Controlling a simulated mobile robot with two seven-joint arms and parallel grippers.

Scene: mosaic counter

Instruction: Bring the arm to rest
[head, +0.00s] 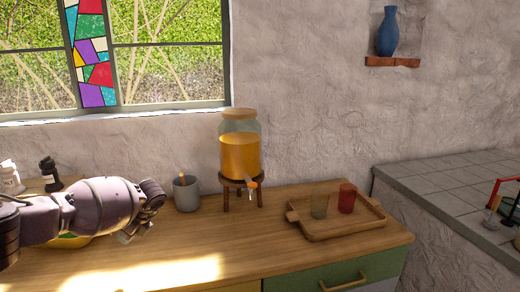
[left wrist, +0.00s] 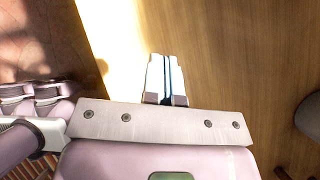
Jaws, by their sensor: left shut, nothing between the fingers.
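My left arm comes in from the left in the head view, and its gripper (head: 135,234) hangs over the left part of the wooden counter (head: 260,235). In the left wrist view the gripper's fingers (left wrist: 166,78) are pressed together with nothing between them, above bare wood and a bright patch of sunlight. The gripper is left of a grey cup (head: 187,196) and apart from it. My right gripper is in neither view.
A wooden tray (head: 335,228) at the right holds a clear glass (head: 319,206) and a red glass (head: 347,198). Bottles (head: 50,176) stand behind my left arm. The front middle is clear.

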